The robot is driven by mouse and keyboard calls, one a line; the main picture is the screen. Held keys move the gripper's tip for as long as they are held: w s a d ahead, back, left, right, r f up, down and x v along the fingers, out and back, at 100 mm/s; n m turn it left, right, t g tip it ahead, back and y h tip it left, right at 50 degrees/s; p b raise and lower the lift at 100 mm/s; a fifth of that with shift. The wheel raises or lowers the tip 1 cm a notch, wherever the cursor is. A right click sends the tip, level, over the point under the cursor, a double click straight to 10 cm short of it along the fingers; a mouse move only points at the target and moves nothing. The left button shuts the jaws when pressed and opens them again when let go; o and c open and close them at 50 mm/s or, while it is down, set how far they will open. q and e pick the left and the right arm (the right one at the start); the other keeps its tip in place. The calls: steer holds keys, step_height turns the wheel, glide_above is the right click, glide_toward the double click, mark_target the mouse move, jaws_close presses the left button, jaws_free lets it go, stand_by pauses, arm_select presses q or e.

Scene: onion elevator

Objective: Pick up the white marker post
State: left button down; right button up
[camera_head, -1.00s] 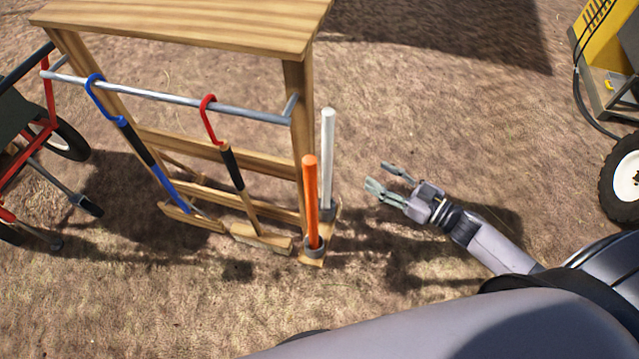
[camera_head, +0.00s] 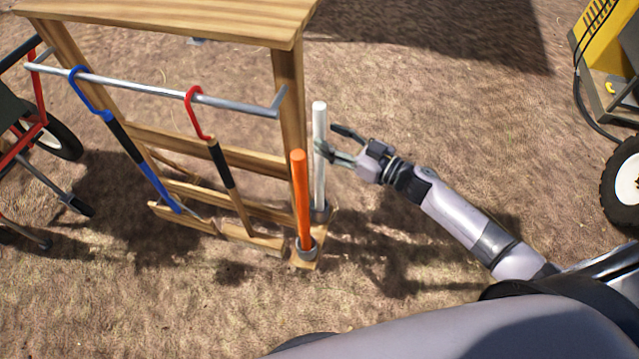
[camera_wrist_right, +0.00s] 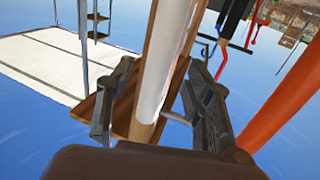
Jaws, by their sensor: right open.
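The white marker post (camera_head: 319,180) stands upright in a holder at the right foot of the wooden rack, behind the orange post (camera_head: 302,200). My right gripper (camera_head: 328,140) is open at the upper part of the white post, coming from the right. In the right wrist view the white post (camera_wrist_right: 165,65) runs between the two open fingers of the gripper (camera_wrist_right: 150,105), with a gap visible on the right side. I cannot tell whether a finger touches it. The orange post (camera_wrist_right: 285,95) is to the right there. My left gripper is not in view.
The wooden rack (camera_head: 170,20) has a metal rail (camera_head: 150,88) with a blue-handled tool (camera_head: 130,150) and a red-handled tool (camera_head: 205,130) hanging. A cart wheel (camera_head: 55,140) is at left. A yellow machine (camera_head: 607,40) stands at right. Ground in front is clear.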

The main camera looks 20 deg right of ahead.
mark_target(319, 131)
steer(key=b+x, duration=0.1)
steer(key=x, duration=0.3)
steer(key=shift+w+r, duration=0.1)
steer(key=shift+r, duration=0.1)
steer(key=shift+c, duration=0.3)
jaws_close()
stand_by(0.5)
